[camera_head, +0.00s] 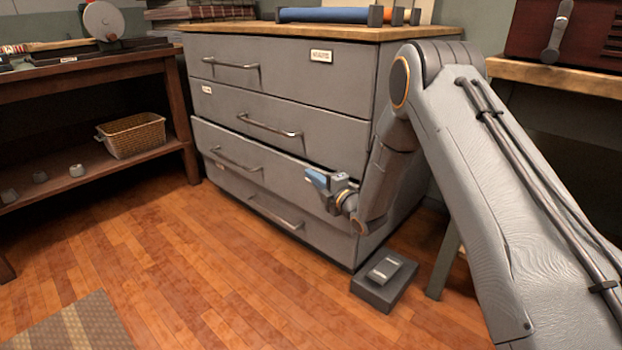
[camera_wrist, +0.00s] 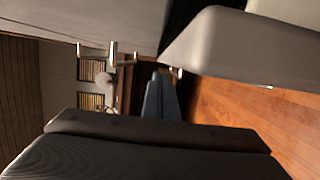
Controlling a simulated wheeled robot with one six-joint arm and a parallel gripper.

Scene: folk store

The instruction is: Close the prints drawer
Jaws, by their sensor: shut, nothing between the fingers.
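A grey cabinet (camera_head: 290,130) has several stacked drawers with bar handles. The third drawer from the top (camera_head: 275,175) stands out a little from the others, with a dark gap along its upper edge. I cannot read its label, so I cannot confirm that it is the prints drawer. My gripper (camera_head: 314,179), with blue fingers, is at the right end of this drawer's front. I cannot tell whether it touches the front. In the wrist view the fingers (camera_wrist: 160,97) are together and empty, beside a pale grey panel (camera_wrist: 230,48) that looks like the drawer front.
A grey block with a pedal-like top (camera_head: 385,278) sits on the floor right of the cabinet. A wooden shelf unit (camera_head: 90,75) with a wicker basket (camera_head: 131,135) stands left. The wooden floor (camera_head: 190,270) before the drawers is clear, with a rug (camera_head: 75,325) at lower left.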

